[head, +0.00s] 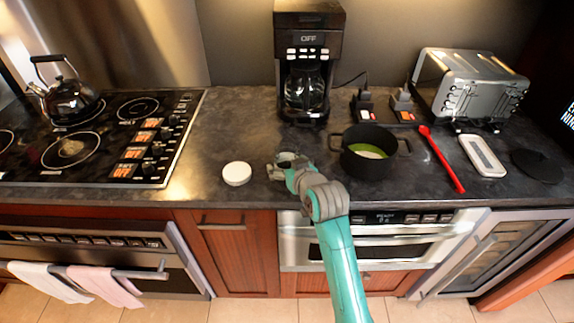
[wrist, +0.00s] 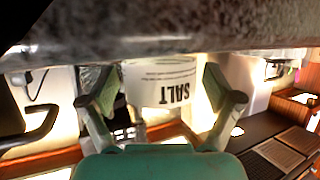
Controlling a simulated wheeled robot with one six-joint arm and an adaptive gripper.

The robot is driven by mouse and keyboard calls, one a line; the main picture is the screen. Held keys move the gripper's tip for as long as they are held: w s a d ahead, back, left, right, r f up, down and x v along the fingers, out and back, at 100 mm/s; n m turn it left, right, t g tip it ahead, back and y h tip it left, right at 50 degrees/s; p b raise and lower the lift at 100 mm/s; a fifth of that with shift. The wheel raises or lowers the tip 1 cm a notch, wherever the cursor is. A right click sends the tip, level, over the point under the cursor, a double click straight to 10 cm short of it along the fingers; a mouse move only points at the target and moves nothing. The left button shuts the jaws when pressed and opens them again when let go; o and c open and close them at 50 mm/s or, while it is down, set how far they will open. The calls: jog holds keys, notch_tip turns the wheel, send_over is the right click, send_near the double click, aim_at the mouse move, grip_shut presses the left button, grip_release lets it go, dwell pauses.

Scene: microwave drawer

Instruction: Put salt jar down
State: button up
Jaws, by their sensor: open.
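The white salt jar (head: 236,173) stands on the dark counter (head: 205,145), between the stove and my gripper. In the wrist view the jar (wrist: 160,83) shows inverted, with its SALT lettering upside down, in the gap between my fingers. Its base meets the counter, which fills the top of that view. My gripper (head: 287,160) is open, low over the counter, to the right of the jar. The head view shows a gap between the jar and the gripper, and no finger visibly grips the jar.
A stove (head: 95,140) with a kettle (head: 70,98) lies left. A coffee maker (head: 306,65) stands behind my gripper. A black pot (head: 352,160), a red spoon (head: 442,160) and a toaster (head: 468,88) are to the right. The counter's front edge is close.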

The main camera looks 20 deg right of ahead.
jog(key=v, duration=1.1)
jog(key=shift+s, duration=0.25)
jog(key=s+f+m+h, duration=0.1)
jog(key=s+f, duration=0.6)
jog(key=s, duration=0.3)
jog(key=s+f, duration=0.7)
jog(key=s, duration=0.2)
jog(key=s+r+t, duration=0.1)
jog(key=s+r, duration=0.1)
jog(key=s, duration=2.1)
jog(key=shift+s+a+r, duration=0.35)
jog(key=shift+a, duration=0.1)
